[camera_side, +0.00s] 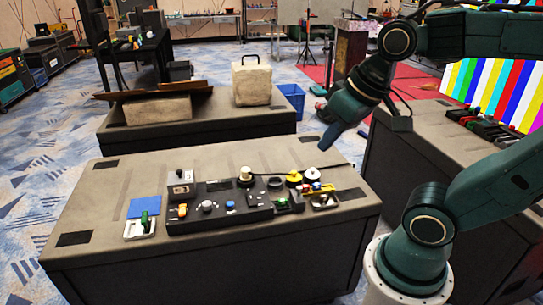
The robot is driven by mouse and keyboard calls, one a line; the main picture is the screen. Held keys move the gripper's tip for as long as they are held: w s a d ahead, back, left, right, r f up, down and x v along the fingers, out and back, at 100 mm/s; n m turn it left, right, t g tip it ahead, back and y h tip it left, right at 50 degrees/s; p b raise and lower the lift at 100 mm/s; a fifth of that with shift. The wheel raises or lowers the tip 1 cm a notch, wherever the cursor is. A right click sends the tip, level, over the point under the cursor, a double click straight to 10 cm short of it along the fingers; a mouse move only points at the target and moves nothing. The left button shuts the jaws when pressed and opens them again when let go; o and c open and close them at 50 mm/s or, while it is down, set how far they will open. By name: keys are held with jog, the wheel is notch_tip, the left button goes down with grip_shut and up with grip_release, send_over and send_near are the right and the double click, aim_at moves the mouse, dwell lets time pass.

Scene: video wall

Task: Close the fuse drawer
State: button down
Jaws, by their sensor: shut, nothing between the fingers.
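A dark control panel (222,213) with knobs and small parts lies on the grey bench. At its right end a small dark open-topped compartment (290,208) with something green inside sticks out; it looks like the fuse drawer, pulled out, but it is too small to be sure. My gripper (325,141) is shut and empty. It is in the air above the far right edge of the bench, up and to the right of the compartment, apart from the panel.
A small open tray (324,206) with parts is right of the compartment. Yellow and white round pieces (294,177) and a dark rod (305,168) lie behind. A white tray (140,234) with a green item and a blue pad (144,206) are left. The bench front (105,262) is clear.

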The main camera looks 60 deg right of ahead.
jog(key=w+d+f+m+g+y, duration=0.1)
jog(key=w+d+f+m, duration=0.3)
jog(key=w+d+m, duration=0.3)
jog(key=w+d+f+m+g, duration=0.25)
jog(key=w+d+m, duration=0.25)
jog(key=d, duration=0.3)
jog(key=s+d+f+m+y, duration=0.2)
jog(key=d+f+m, duration=0.9)
jog(key=d+f, duration=0.5)
jog(key=shift+s+d+f+t, duration=0.15)
jog(key=shift+s+d+t, duration=0.2)
jog(key=shift+d+t, duration=0.1)
jog(key=shift+f, duration=0.1)
jog(key=x, duration=0.9)
jog(key=shift+a+f, duration=0.1)
jog(key=shift+a, duration=0.2)
jog(key=shift+w+a+f, duration=0.3)
jog(key=shift+w+a, duration=0.35)
jog(key=shift+a, duration=0.15)
jog(key=shift+w+a, duration=0.65)
jog(key=shift+a, duration=0.2)
